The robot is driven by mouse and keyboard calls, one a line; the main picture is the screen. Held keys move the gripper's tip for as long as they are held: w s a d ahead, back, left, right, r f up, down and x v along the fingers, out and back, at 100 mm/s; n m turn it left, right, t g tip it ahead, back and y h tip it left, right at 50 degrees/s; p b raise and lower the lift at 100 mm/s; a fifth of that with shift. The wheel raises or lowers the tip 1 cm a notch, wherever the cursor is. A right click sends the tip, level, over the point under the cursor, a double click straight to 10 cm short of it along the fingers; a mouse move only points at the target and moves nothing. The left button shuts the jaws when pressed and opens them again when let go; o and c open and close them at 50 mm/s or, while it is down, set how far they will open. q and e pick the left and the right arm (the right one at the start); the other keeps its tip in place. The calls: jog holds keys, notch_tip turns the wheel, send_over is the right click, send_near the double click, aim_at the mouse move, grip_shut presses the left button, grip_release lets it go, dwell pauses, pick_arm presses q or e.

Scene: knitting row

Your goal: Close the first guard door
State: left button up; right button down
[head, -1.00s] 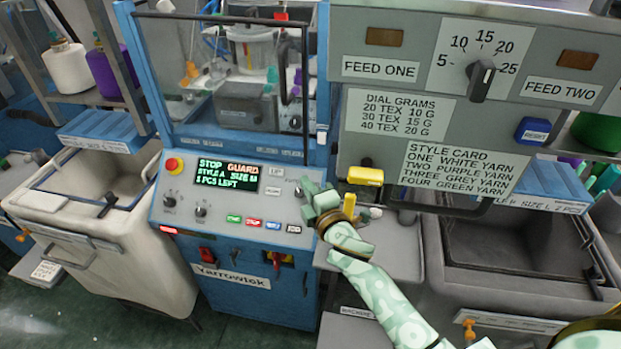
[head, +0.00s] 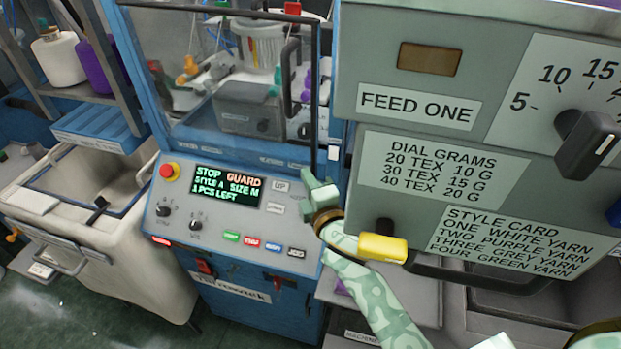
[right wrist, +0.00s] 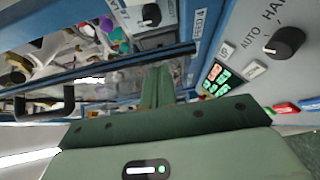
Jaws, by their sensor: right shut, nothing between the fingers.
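The first guard door is a clear pane in a thin dark frame (head: 228,10) on the blue machine in the head view. Its dark handle (head: 289,78) is near the right edge; the handle also shows in the right wrist view (right wrist: 40,104). I cannot tell how far the door stands from its frame. My right gripper (head: 312,182) is shut and empty, its fingers pointing up just below the door's lower right corner. In the right wrist view its fingers (right wrist: 157,85) reach toward the dark door edge; contact is unclear. My left gripper is not in view.
The control panel's display (head: 228,185) reads STOP GUARD. A red stop button (head: 168,171) is at its left. A yellow block (head: 383,248) is close to my right wrist. The grey feed box (head: 430,130) stands close on the right. A pale bin (head: 75,215) stands left.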

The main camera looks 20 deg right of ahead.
jog(key=w+d, duration=0.3)
jog(key=shift+w+d+p, duration=0.1)
jog(key=shift+d+p, duration=0.1)
jog(key=shift+p, duration=0.15)
